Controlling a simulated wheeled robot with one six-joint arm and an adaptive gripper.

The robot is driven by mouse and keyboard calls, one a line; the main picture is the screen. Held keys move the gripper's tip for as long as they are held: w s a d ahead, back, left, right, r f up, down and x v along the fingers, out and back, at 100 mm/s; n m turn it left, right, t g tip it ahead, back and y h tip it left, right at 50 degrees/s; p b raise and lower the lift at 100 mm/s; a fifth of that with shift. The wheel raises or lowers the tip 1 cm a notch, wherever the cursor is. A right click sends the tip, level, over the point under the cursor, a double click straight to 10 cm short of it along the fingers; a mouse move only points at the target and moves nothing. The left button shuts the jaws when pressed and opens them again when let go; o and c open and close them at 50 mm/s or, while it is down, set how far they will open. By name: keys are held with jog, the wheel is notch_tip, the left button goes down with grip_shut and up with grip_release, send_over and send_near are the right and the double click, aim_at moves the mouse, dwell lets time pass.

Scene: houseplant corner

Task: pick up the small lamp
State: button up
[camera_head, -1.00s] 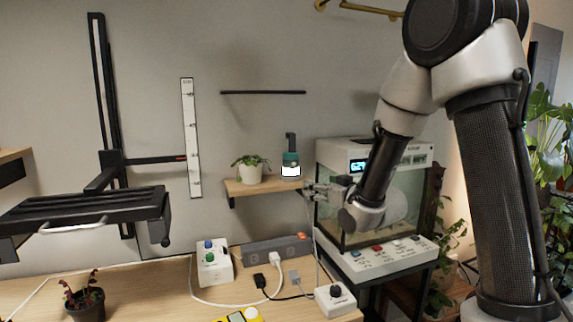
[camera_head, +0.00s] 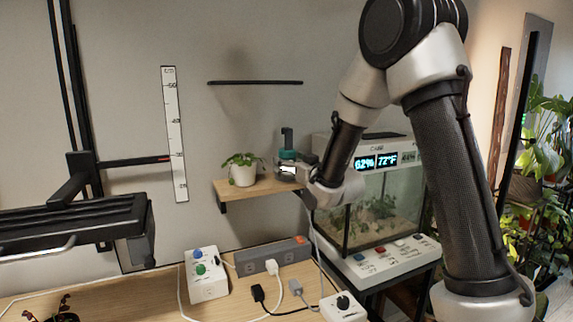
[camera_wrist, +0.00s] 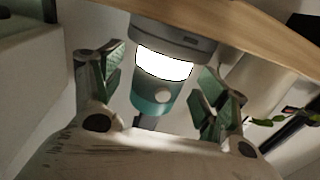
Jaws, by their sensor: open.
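The small lamp (camera_head: 287,154) is teal with a dark upright top and a bright white band. It stands on the right part of the small wooden wall shelf (camera_head: 235,190). In the wrist view the lamp (camera_wrist: 152,98) appears upside down, between the two fingers. My gripper (camera_wrist: 163,78) is open, with one finger on each side of the lamp and visible gaps between. In the head view my gripper partly hides the lamp's lower part.
A white-potted plant (camera_head: 243,175) stands left of the lamp on the shelf. A lit glass terrarium (camera_head: 385,205) is close on the right. Below, a desk holds a power strip (camera_head: 272,255), a control box (camera_head: 205,277) and cables. A black bar (camera_head: 255,82) is on the wall above.

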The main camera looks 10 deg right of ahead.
jog(key=shift+x, duration=1)
jog(key=c, duration=1.2)
jog(key=shift+c, duration=0.2)
